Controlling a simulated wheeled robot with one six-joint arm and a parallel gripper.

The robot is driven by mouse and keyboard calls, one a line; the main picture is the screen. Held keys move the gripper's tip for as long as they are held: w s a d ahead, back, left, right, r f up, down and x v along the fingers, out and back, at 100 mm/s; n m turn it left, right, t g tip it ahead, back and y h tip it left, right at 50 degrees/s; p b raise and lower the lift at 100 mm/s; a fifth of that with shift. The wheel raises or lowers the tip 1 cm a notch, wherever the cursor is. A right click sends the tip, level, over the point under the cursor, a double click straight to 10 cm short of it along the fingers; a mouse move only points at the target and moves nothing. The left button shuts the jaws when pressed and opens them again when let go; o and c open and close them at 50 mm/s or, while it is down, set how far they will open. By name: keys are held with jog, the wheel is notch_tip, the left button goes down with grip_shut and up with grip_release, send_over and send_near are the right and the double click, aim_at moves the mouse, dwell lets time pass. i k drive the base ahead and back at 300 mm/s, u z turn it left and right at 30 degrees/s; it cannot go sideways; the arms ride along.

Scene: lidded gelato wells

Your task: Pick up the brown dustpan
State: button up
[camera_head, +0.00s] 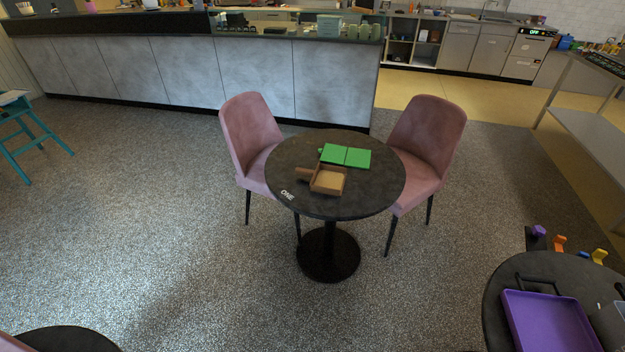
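The brown dustpan (328,181) lies on the round dark table (366,204) in the middle of the view. It is a shallow tray with a lighter inside, and its short handle points left. A green two-part flat object (345,156) lies just behind it on the same table. My gripper is not in view, so I cannot see whether it is open or shut.
Pink chairs stand left (251,137) and right (428,143) of the table. Another round table at lower right holds a purple tray (550,322). A long grey counter (180,73) runs behind. The speckled floor in front and left is clear.

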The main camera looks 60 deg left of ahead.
aim_at(326, 178)
jog(key=u, duration=3.2)
jog(key=i, duration=2.7)
jog(key=z, duration=1.25)
